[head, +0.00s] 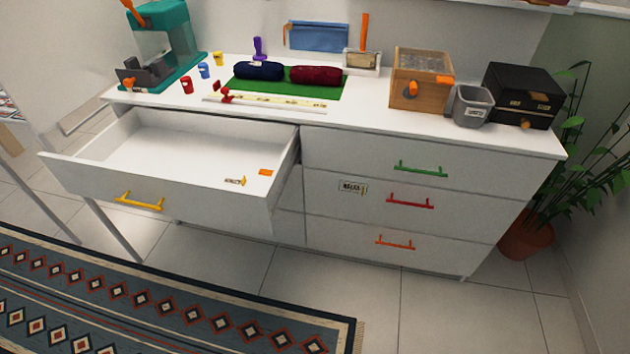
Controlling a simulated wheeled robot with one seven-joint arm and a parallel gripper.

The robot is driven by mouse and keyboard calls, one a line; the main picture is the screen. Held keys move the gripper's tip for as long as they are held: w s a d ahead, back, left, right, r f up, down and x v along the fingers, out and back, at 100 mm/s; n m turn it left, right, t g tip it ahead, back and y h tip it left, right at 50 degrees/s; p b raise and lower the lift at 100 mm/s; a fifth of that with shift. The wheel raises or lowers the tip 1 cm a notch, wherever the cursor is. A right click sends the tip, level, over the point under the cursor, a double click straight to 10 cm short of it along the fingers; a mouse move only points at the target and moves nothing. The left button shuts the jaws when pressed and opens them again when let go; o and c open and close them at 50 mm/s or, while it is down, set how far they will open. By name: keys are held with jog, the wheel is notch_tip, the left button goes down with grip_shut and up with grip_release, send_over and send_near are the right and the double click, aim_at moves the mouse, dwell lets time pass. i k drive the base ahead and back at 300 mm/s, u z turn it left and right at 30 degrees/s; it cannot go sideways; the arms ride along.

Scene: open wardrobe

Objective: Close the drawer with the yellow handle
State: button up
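The drawer with the yellow handle is the top left drawer (238,205) of the white dresser. It is pulled far out toward me, and its inside shows. The yellow handle (139,201) is on its front panel, toward the lower left. A small orange item (266,172) and a small label-like piece (235,181) lie in the drawer near its front right. My gripper does not show in the head view.
Drawers with green (420,168), red (410,201) and orange (395,243) handles are shut on the right. A patterned rug (130,300) lies in front. The dresser top (530,143) holds boxes, cups and rolls. A plant (590,150) stands at the right.

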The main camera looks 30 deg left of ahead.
aim_at(169, 163)
jog(key=u, duration=0.8)
jog(key=i, duration=0.35)
jog(key=u, duration=1.45)
